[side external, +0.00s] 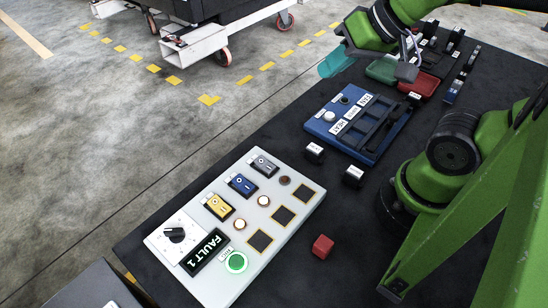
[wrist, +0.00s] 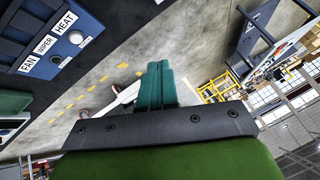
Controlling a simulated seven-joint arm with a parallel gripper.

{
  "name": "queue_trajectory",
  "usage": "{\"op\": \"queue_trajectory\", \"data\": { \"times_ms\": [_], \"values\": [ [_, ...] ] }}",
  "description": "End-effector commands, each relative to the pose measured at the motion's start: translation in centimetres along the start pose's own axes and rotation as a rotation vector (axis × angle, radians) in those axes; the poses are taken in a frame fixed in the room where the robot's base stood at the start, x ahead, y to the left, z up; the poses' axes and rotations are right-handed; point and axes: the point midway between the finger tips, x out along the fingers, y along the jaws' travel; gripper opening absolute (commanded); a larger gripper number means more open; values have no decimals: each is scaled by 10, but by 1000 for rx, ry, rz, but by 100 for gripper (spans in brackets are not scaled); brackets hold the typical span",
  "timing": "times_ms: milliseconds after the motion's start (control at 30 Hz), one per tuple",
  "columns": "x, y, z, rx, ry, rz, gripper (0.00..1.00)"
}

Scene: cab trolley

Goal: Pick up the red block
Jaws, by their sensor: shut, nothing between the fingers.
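The red block (side external: 323,247) sits on the dark table in the side external view, right of the light grey control panel (side external: 212,277). It does not show in the wrist view. My gripper (side external: 334,64) is raised at the far end of the table, well away from the block. Its teal fingers are shut and empty. In the wrist view the fingers (wrist: 160,84) are together, with the floor and hall behind them.
A blue panel (side external: 325,105) with labelled switches lies mid-table; it also shows in the wrist view (wrist: 82,58). Two small black labelled blocks (side external: 314,152) (side external: 353,175) stand near it. Green (side external: 382,70) and red (side external: 420,86) trays are farther back. Table around the red block is clear.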

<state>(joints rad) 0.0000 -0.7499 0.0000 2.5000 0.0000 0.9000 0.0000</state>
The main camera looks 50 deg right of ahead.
Motion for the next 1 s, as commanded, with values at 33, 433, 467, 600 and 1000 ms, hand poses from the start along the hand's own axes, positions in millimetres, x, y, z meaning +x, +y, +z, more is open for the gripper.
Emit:
{"op": "queue_trajectory", "data": {
  "times_ms": [33, 433, 467, 600, 1000],
  "values": [
    [0, 0, 0, 0, 0, 0, 0],
    [0, 0, 0, 0, 0, 0, 0],
    [0, 0, 0, 0, 0, 0, 0],
    [0, 0, 0, 0, 0, 0, 20],
    [0, 0, 0, 0, 0, 0, 62]
  ]
}}
